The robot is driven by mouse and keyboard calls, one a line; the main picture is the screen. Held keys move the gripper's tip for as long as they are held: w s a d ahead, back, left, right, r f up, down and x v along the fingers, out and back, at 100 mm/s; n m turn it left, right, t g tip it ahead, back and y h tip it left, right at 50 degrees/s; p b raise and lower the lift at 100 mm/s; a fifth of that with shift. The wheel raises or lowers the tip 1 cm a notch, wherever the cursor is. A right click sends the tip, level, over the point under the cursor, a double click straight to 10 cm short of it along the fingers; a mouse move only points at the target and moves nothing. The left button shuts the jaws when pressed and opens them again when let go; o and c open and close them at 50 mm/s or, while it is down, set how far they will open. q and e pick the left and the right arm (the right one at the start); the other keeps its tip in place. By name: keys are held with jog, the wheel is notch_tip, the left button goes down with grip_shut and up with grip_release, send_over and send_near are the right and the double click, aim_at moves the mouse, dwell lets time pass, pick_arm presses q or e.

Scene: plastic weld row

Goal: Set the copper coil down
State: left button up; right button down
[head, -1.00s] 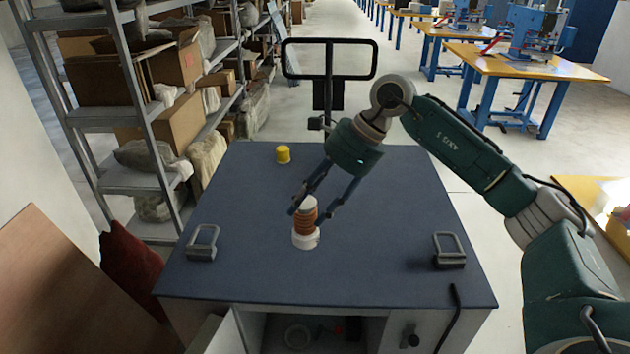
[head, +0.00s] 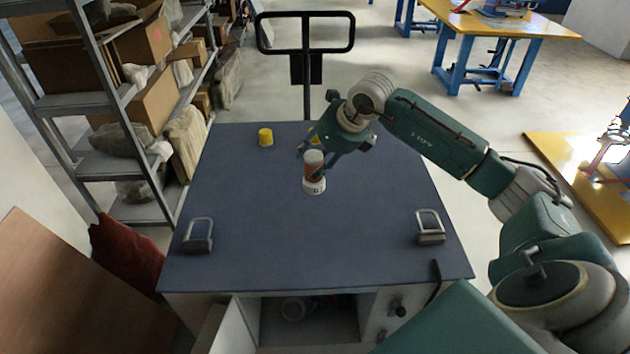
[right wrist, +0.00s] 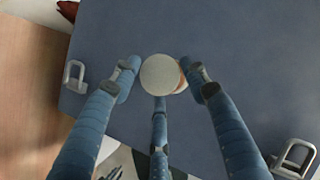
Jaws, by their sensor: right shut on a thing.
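The copper coil (head: 315,171), an orange-brown winding with a pale top and a white base, is upright over the dark blue top of the cart (head: 260,230), a little behind its middle. It also shows end-on as a pale disc in the right wrist view (right wrist: 160,74). My right gripper (head: 313,160) is shut on the coil from behind and above, its blue fingers around it (right wrist: 160,80). I cannot tell whether the white base touches the cart top. My left gripper is not in view.
A yellow cylinder (head: 265,137) stands at the back left of the cart top. Another yellow thing (head: 315,135) is partly hidden behind my right gripper. Metal handles stand near the left (head: 198,236) and right (head: 430,227) front corners. The front of the top is otherwise clear.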

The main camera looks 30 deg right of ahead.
aim_at(319, 182)
notch_tip(319, 182, down, 5)
jog(key=shift+w+r+p, duration=0.1)
jog(key=shift+p, duration=0.45)
notch_tip(319, 182, down, 3)
jog(key=shift+a+f+p, duration=0.1)
jog(key=shift+p, duration=0.5)
jog(key=shift+f, duration=0.55)
jog(key=c, duration=0.9)
grip_release()
jog(key=b+v, duration=0.3)
jog(key=v, duration=0.9)
jog(key=shift+b, duration=0.4)
